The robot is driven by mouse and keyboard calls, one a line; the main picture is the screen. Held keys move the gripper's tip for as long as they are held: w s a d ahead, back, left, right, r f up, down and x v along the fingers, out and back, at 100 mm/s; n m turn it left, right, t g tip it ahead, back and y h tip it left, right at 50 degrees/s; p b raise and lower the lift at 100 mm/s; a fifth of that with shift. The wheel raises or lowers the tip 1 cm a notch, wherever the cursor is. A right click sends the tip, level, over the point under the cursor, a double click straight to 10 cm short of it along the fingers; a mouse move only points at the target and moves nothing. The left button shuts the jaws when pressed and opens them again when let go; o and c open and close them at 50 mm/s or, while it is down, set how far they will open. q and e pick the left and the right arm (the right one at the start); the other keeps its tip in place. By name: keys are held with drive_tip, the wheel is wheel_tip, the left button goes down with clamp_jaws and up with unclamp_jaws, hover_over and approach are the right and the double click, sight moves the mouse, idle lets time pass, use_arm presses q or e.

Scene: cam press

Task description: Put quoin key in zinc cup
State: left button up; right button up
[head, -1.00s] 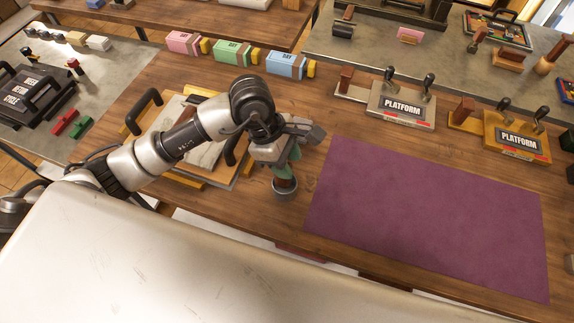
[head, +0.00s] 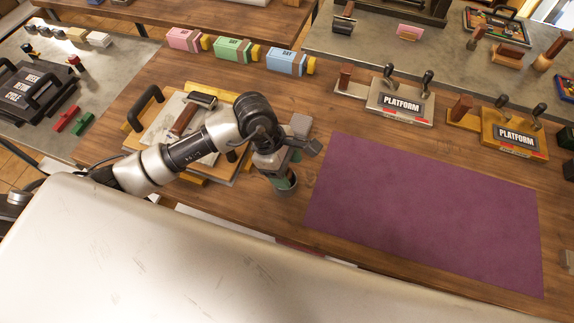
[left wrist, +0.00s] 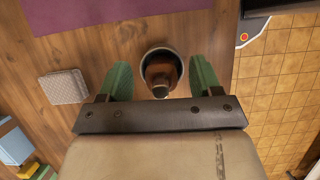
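The zinc cup (head: 287,192) is a small grey round cup on the wooden table, left of the purple mat. In the left wrist view I look down on the cup's dark rim (left wrist: 162,51). The quoin key (left wrist: 163,73), a brown piece with a dark end, shows inside the rim. My left gripper (head: 284,172) is over the cup. Its green fingers (left wrist: 161,78) are spread wide on either side of the cup and key, with gaps to the key. The key's lower part is hidden in the cup. My right gripper is in neither view.
A purple mat (head: 425,215) lies right of the cup. A wooden-framed tray with black handles (head: 150,105) stands to the left. A grey block (left wrist: 63,87) is near the gripper. Two platform stamp holders (head: 402,103) (head: 515,139) and coloured boxes (head: 286,61) stand farther back.

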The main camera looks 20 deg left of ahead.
use_arm(q)
drive_tip(key=shift+r+p, duration=0.3)
drive_tip(key=shift+p, duration=0.05)
drive_tip(key=b+v, duration=0.4)
drive_tip(key=v, duration=0.7)
drive_tip(key=shift+a+r, duration=0.2)
drive_tip(key=shift+r, duration=0.15)
